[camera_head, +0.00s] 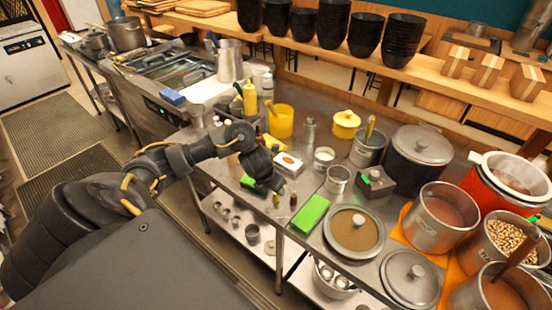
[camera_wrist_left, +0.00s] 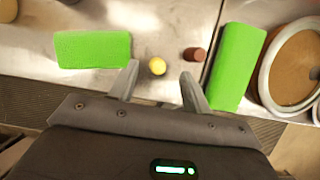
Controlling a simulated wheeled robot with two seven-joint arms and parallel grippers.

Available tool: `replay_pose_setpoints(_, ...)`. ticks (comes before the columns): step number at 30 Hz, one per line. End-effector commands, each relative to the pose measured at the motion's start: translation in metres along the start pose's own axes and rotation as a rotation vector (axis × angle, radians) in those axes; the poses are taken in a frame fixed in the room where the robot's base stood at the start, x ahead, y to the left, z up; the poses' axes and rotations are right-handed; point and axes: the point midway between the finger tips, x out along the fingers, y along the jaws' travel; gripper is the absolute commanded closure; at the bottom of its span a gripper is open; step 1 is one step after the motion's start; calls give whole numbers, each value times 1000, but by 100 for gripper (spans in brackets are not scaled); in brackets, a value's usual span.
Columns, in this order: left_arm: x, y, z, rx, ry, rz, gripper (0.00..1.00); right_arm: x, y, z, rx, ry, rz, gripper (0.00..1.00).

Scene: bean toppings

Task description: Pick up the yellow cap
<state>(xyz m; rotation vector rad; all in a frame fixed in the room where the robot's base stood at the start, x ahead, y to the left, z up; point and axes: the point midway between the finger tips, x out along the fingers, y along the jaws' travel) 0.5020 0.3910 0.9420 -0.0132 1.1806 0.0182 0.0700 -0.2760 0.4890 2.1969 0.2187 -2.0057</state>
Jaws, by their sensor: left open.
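The small round yellow cap (camera_wrist_left: 157,66) is on the metal table near its front edge. In the left wrist view it appears between the two fingertips of my left gripper (camera_wrist_left: 160,80), nearer the left finger. The gripper is open, with nothing held. In the head view a small yellowish piece (camera_head: 276,201) shows just below my left gripper (camera_head: 273,187), which partly blocks the view there. I cannot tell the exact height of the fingers above the cap. My right gripper is not in view.
A small brown cap (camera_wrist_left: 195,55) stands close by the right finger. A green block (camera_wrist_left: 237,65) lies right of it, beside a round pan (camera_wrist_left: 268,92). Another green block (camera_wrist_left: 92,49) lies to the left. A metal cup (camera_head: 338,181) stands behind. Bare table lies beyond the yellow cap.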

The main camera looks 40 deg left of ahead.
Motion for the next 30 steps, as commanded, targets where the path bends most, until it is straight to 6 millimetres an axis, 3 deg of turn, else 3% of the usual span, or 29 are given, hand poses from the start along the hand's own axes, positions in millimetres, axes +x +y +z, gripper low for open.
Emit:
replay_pose_setpoints(5,5,0,-1,-1,1,0,52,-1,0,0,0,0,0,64)
replay_pose_setpoints(15,49,0,-8,-1,0,1,52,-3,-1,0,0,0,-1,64)
replay_pose_setpoints(23,52,1,-7,0,-3,2,52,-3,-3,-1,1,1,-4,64)
replay_pose_setpoints(30,52,1,-7,0,-3,2,81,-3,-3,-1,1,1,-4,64)
